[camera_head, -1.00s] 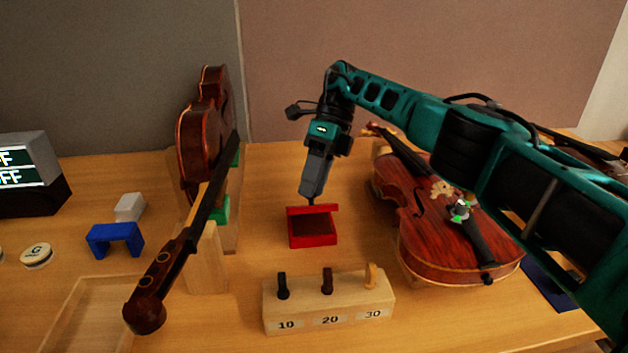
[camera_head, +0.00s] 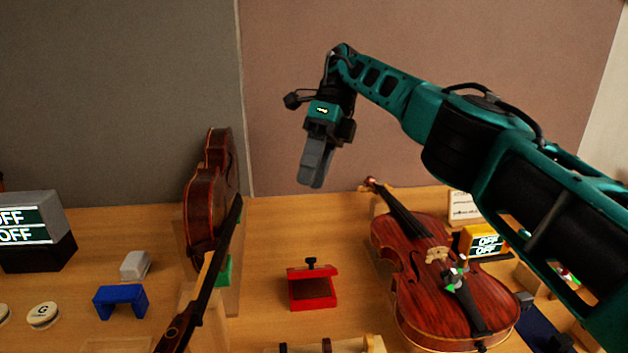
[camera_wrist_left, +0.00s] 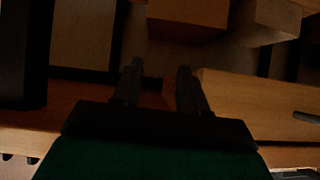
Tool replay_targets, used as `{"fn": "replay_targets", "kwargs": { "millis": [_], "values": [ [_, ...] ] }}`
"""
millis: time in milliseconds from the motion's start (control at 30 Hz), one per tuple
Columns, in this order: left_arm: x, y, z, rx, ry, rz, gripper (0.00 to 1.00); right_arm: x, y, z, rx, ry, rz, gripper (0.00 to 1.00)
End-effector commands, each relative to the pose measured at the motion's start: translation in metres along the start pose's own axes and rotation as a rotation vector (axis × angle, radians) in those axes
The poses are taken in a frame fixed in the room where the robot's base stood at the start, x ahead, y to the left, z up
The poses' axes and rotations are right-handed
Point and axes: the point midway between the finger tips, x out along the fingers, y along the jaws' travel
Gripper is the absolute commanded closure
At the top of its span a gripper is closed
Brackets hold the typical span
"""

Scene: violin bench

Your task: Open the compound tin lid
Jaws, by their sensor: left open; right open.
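The red compound tin (camera_head: 312,290) stands on the bench between the two violins. Its red lid (camera_head: 313,271) is tilted up at the back, with a black knob (camera_head: 311,262) on it, and the dark inside shows in front. My right gripper (camera_head: 312,182) hangs above and behind the tin, clear of it, pointing down with nothing seen in its fingers. My left gripper (camera_wrist_left: 157,88) shows in the left wrist view with its two fingers apart and nothing between them. It does not show in the head view.
A violin (camera_head: 437,285) lies to the right of the tin. Another violin (camera_head: 209,200) stands upright on the left. A blue bracket (camera_head: 120,299) and a grey block (camera_head: 135,265) sit farther left. A wooden block with pegs (camera_head: 340,346) is at the front edge.

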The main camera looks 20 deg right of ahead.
Motion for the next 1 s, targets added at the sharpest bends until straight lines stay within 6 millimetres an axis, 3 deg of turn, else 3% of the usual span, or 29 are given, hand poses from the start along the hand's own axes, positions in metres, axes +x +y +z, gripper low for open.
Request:
{"fn": "replay_targets", "kwargs": {
  "millis": [67, 400, 1000],
  "values": [
    [-0.012, 0.0, -0.016, 0.0, -0.001, 0.0, 0.57, -0.018, 0.011, 0.002, 0.0, 0.0, -0.002, 0.53],
    [-0.016, 0.003, -0.023, -0.002, -0.002, 0.005, 0.57, -0.032, 0.021, 0.004, 0.0, 0.0, -0.002, 0.53],
    [-0.011, 0.003, -0.027, -0.002, 0.01, 0.007, 0.57, -0.026, 0.019, 0.002, -0.052, 0.02, -0.001, 0.52]
  ]
}}
